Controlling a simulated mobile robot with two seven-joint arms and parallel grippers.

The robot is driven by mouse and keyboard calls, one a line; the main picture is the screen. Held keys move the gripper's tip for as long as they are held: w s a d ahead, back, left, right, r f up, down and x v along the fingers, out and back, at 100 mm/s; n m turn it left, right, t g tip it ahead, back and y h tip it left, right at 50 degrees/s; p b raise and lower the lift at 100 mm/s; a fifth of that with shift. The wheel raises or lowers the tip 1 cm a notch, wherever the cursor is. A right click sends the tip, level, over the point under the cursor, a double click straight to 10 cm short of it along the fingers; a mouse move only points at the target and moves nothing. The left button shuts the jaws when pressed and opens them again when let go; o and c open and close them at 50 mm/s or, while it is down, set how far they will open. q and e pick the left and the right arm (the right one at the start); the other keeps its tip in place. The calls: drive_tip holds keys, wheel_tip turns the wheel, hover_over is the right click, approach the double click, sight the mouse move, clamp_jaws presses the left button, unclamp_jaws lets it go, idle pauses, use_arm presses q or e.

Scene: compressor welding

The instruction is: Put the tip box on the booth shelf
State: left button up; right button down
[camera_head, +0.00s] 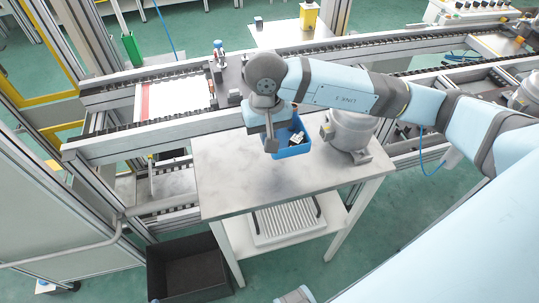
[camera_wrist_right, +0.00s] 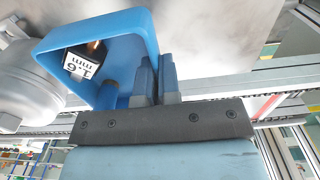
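The tip box is a blue open bin (camera_head: 293,151) at the table's far edge, with small parts inside. In the right wrist view the tip box (camera_wrist_right: 110,28) is close up, with a label reading 1.6 mm inside. My right gripper (camera_head: 271,146) is at the left side of the box. In the right wrist view its two fingers (camera_wrist_right: 155,78) are close together, with the box wall running in between them. I cannot tell whether the box rests on the table or is slightly raised. My left gripper is not in view. I cannot clearly identify the booth shelf.
A grey metal compressor (camera_head: 350,132) stands close to the right of the box. The table (camera_head: 235,178) is bare at the left and front. Its lower shelf holds a ribbed white tray (camera_head: 286,220). A black bin (camera_head: 188,268) stands on the floor. A conveyor (camera_head: 150,143) runs behind.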

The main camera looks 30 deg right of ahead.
hover_over(268, 168)
wheel_tip(268, 168, down, 6)
drive_tip(key=shift+r, duration=0.1)
wheel_tip(268, 168, down, 4)
drive_tip(key=shift+w+r+p, duration=0.1)
drive_tip(key=shift+p, duration=0.25)
drive_tip(key=c, duration=1.8)
unclamp_jaws()
drive_tip(key=shift+f+b, duration=0.25)
drive_tip(key=shift+b, duration=0.1)
drive_tip(key=o, duration=0.5)
drive_tip(key=shift+c, duration=0.2)
drive_tip(key=shift+r, duration=0.2)
drive_tip(key=shift+r+p, duration=0.2)
drive_tip(key=shift+p, duration=0.2)
wheel_tip(268, 168, up, 12)
drive_tip(key=shift+a+f+b, duration=0.1)
drive_tip(key=shift+f+b, duration=0.05)
drive_tip(key=shift+b, duration=0.65)
